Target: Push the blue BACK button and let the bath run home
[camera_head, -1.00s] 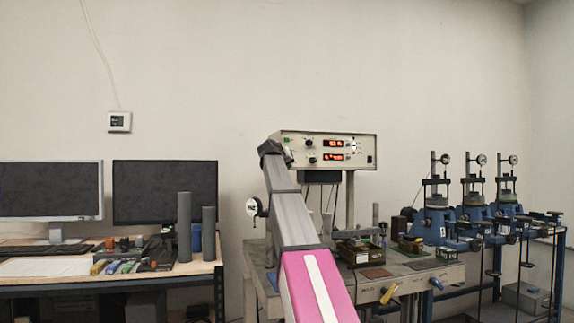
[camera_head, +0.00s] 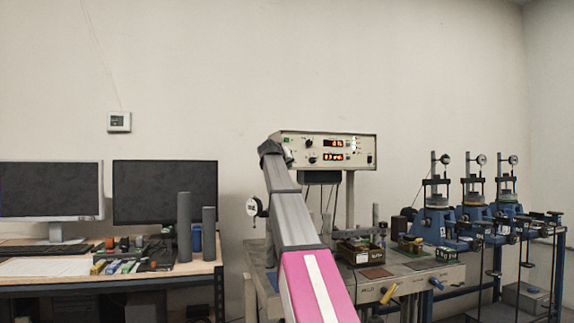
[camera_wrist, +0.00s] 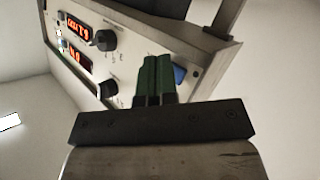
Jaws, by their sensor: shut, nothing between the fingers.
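The control box (camera_head: 365,148) is a pale case with two lit red displays, standing above the bench behind my arm. In the wrist view its panel (camera_wrist: 118,62) appears turned, with black knobs and the displays at upper left. The blue button (camera_wrist: 180,75) shows there near the panel's edge. My gripper (camera_wrist: 155,60) has green fingers shut together with nothing between them. The fingertips are over the panel, just left of the blue button; I cannot tell whether they touch anything. In the head view my arm hides the gripper and the button. I cannot clearly pick out the bath.
The bench (camera_head: 440,277) under the box carries a brass-coloured box (camera_head: 357,251) and small parts. Several blue presses (camera_head: 437,222) stand to the right. A desk at left holds two monitors (camera_head: 165,192) and grey cylinders (camera_head: 184,225).

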